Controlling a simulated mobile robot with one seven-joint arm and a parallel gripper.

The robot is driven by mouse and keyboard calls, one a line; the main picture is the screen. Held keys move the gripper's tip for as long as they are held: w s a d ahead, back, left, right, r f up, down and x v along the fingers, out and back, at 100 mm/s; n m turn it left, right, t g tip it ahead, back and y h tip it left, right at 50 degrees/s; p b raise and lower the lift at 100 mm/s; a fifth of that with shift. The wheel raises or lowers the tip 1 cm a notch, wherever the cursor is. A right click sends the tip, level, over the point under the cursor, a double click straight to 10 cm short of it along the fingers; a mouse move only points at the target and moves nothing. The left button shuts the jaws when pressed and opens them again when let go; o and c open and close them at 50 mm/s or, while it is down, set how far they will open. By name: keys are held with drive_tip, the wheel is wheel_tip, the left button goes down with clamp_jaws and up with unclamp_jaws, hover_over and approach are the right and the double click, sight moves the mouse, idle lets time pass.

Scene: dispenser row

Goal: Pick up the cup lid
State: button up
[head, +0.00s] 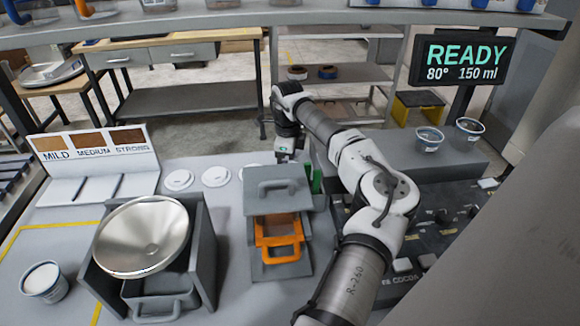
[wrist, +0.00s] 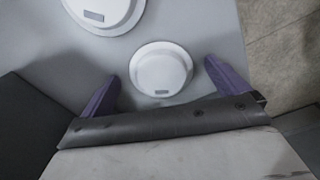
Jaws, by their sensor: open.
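Round white cup lids lie flat on the grey counter. In the head view one lid (head: 179,180) is at the left and another (head: 216,176) is beside it, with more white edges showing nearer my arm. In the wrist view a small lid (wrist: 162,69) lies between the open fingers of my gripper (wrist: 161,75), with a gap on each side. A larger lid (wrist: 103,12) is cut off at the top edge. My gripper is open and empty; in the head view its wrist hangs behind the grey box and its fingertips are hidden.
A grey box with an orange-handled drawer (head: 280,232) stands in front of my gripper. A metal bowl (head: 143,236) sits in a grey stand at the left, near a cup (head: 44,283). Two cups (head: 429,139) (head: 469,131) stand at the right. The display (head: 462,62) reads READY.

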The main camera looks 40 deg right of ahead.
drive_tip(key=shift+c, duration=0.2)
drive_tip(key=c, duration=1)
drive_tip(key=shift+r, duration=0.1)
wheel_tip(320, 180, up, 7)
drive_tip(key=b, duration=0.5)
drive_tip(key=shift+r+b, duration=0.15)
drive_tip(key=shift+b, duration=0.15)
drive_tip(key=shift+r, duration=0.1)
